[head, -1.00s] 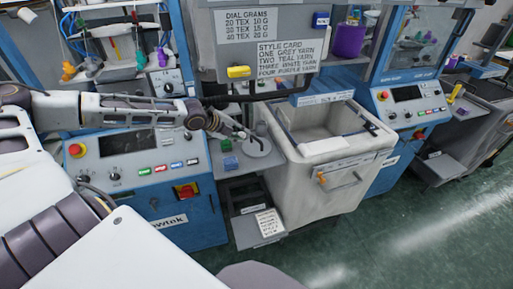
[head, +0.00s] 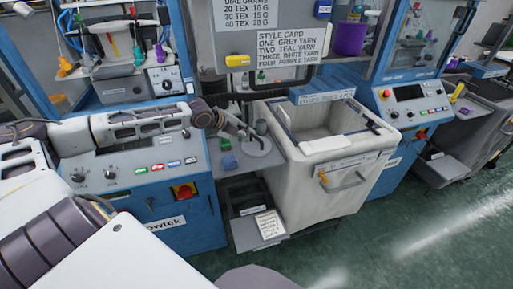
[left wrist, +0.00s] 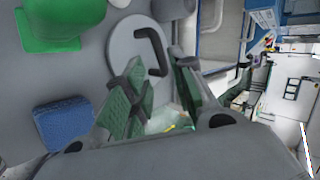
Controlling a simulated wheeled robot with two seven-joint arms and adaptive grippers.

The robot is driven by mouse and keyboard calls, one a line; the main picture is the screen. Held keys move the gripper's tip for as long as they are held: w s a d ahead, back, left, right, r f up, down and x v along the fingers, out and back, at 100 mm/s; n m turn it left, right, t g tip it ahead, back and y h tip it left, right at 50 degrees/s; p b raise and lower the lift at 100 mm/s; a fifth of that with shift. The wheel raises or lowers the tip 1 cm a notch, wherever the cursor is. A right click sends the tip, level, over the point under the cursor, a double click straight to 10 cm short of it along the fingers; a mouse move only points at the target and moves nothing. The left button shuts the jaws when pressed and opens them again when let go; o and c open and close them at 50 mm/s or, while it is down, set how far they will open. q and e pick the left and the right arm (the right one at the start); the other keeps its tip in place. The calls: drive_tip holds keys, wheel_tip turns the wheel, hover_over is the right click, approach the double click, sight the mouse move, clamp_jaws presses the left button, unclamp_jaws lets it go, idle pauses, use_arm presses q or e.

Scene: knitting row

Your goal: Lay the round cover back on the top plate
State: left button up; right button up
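The round cover (head: 257,147) is a flat grey disc with a dark bar handle (left wrist: 155,50). It lies on the grey worktop (head: 275,160) between the blue control panel and the white bin, and shows from above in the left wrist view (left wrist: 125,45). My left gripper (head: 248,132) is above the disc. In the left wrist view my left gripper (left wrist: 160,75) has its green-padded fingers apart, one on each side of the handle's near end. Contact with the handle cannot be told. I cannot make out a separate top plate. My right gripper is not in view.
A blue block (head: 229,162) and a green piece (head: 225,144) stand left of the cover. The white bin (head: 350,150) is close on the right. The sign board (head: 235,40) hangs behind. The blue machine with buttons (head: 150,185) is on the left.

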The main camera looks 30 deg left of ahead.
sight(255, 137)
use_arm(q)
drive_tip(key=shift+w+d+f+b, duration=0.1)
drive_tip(key=shift+w+f+b, duration=0.2)
drive_tip(key=shift+f+b, duration=0.15)
drive_tip(key=shift+w+f, duration=0.15)
drive_tip(key=shift+w, duration=0.15)
drive_tip(key=shift+w+f, duration=0.2)
drive_tip(key=shift+f, duration=0.05)
drive_tip(key=shift+w+d+f, duration=0.25)
drive_tip(key=shift+w+f, duration=0.1)
drive_tip(key=shift+w, duration=0.05)
drive_tip(key=shift+w+f, duration=0.1)
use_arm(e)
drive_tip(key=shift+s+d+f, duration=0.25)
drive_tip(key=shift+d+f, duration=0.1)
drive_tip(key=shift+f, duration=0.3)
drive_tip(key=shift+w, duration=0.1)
